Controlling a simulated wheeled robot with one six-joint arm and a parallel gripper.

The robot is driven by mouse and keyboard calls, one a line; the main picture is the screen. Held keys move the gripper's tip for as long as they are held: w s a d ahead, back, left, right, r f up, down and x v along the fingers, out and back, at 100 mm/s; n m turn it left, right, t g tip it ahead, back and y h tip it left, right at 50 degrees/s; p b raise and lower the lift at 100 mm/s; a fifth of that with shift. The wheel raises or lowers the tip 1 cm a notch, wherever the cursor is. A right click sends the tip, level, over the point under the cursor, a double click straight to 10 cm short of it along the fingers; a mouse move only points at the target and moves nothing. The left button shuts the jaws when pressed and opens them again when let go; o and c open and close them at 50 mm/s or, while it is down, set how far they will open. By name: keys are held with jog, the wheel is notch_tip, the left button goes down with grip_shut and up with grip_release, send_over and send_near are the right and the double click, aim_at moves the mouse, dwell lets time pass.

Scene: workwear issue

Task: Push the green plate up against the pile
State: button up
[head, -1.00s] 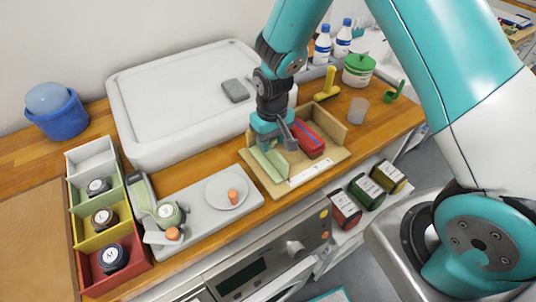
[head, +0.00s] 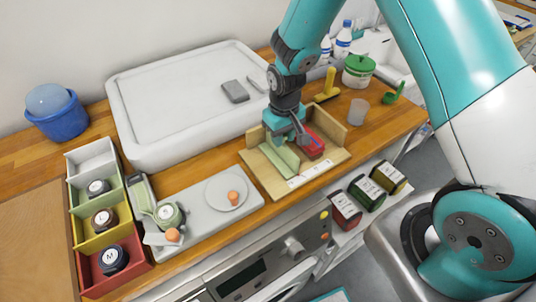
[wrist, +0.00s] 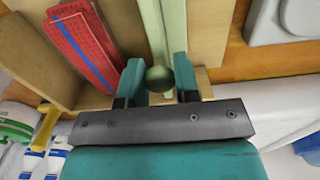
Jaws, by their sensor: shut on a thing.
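The green plate (head: 283,160) stands as an upright pale green panel in the shallow wooden tray (head: 262,178). My gripper (head: 287,143) is above it, shut on a dark round knob on the plate, seen between the fingers in the wrist view (wrist: 158,78). The pile (head: 314,146) of red folded pieces with a blue strip lies in the tray to the right of the plate. In the wrist view the pile (wrist: 85,40) is left of the green plate (wrist: 165,25), with a strip of bare wood between them. My gripper partly hides the pile in the head view.
A wooden wall (head: 330,125) bounds the tray beside the pile. A large white basin (head: 180,100) stands behind left, and a grey board with a white plate (head: 222,198) lies left. A yellow-handled tool (head: 327,87) and a grey cup (head: 357,112) stand behind right.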

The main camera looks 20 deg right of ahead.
jog(key=shift+w+d, duration=0.35)
jog(key=shift+d, duration=1.35)
jog(key=shift+w+d, duration=0.35)
jog(key=shift+d, duration=1.4)
jog(key=shift+w+d, duration=0.35)
jog(key=shift+d, duration=1.35)
jog(key=o, duration=0.5)
jog(key=shift+o, duration=0.2)
jog(key=shift+r, duration=0.1)
notch_tip(320, 180, up, 8)
jog(key=p, duration=0.6)
